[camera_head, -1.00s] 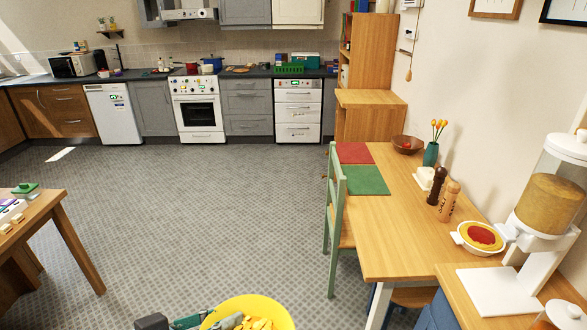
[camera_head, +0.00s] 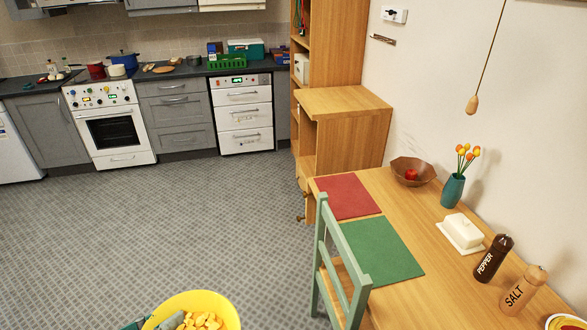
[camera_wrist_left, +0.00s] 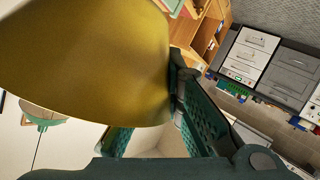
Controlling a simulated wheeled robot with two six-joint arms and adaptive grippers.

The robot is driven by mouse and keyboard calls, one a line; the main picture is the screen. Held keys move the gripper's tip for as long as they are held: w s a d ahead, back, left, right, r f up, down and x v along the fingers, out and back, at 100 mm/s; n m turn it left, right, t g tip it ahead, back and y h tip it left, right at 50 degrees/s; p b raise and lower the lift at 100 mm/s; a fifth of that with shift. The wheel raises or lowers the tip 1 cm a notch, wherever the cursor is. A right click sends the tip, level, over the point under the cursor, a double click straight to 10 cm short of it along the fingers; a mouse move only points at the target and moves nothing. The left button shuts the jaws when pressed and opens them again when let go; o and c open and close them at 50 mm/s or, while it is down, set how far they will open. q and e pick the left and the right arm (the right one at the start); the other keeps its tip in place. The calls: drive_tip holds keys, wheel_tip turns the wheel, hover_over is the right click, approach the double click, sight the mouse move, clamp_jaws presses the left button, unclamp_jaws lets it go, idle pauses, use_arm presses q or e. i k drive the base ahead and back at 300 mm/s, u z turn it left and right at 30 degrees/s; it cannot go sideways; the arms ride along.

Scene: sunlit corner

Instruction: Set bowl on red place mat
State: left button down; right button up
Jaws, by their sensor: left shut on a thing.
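The yellow bowl (camera_head: 208,301) is at the bottom of the head view, with orange-yellow pieces (camera_head: 203,321) in it. My left gripper (camera_head: 168,322) is shut on the left side of its rim. In the left wrist view the bowl (camera_wrist_left: 85,65) fills the upper left, beside the green fingers (camera_wrist_left: 180,112). The bowl is held in front of the table, apart from it. The red place mat (camera_head: 347,195) lies flat and bare at the table's far left corner. My right gripper is not in view.
A green mat (camera_head: 375,252) lies nearer than the red one. A green chair (camera_head: 334,268) stands at the table's left edge. A brown bowl (camera_head: 413,171), vase (camera_head: 452,190), butter dish (camera_head: 461,231) and pepper (camera_head: 493,258) and salt (camera_head: 523,290) mills line the right side. Floor at left is clear.

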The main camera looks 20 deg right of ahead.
sight(347, 198)
drive_tip(key=i, duration=1.9)
drive_tip(key=z, duration=3.35)
